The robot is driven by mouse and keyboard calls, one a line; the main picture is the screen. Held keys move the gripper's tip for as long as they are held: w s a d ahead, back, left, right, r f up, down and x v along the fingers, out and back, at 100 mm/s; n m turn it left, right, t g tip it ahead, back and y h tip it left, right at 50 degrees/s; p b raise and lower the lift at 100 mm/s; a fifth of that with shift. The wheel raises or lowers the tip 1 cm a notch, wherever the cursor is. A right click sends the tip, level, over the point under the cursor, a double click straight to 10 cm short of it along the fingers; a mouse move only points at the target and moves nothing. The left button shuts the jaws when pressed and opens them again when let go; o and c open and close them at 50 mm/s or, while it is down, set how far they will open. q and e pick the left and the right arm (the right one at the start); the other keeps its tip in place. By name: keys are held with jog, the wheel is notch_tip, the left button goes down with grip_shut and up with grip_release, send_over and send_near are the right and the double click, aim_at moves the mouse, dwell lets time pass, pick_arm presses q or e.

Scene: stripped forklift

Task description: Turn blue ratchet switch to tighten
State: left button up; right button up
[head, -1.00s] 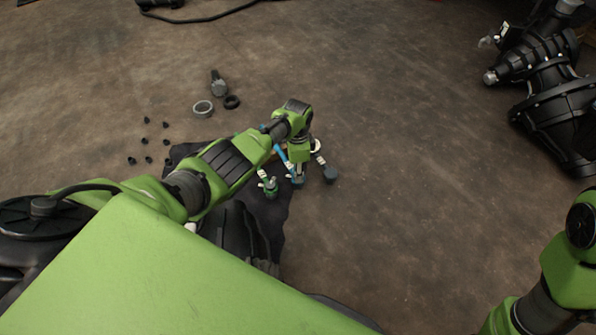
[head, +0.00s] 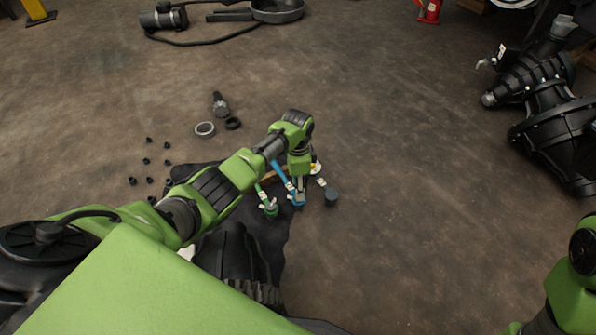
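The ratchet with the blue handle (head: 282,174) lies on the dark cloth, its round head (head: 297,201) toward the bottom of the head view. A green-handled ratchet (head: 270,209) lies to its left and a grey-headed one (head: 330,196) to its right. My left gripper (head: 299,189) points down over the blue ratchet's head. Its fingers are small and partly hidden, so I cannot tell whether they are open or touching it. The switch on the blue ratchet is too small to make out. My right gripper is out of view; only part of that arm shows at the lower right.
A metal ring (head: 205,129), a black ring (head: 233,123), a shaft part (head: 220,104) and several small black pieces lie on the floor to the left. A large black machine assembly (head: 548,105) stands at the right. The floor between is clear.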

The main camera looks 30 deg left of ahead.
pick_arm(q)
notch_tip(320, 180, up, 8)
jog(key=shift+a+f, duration=0.1)
dwell(0.6)
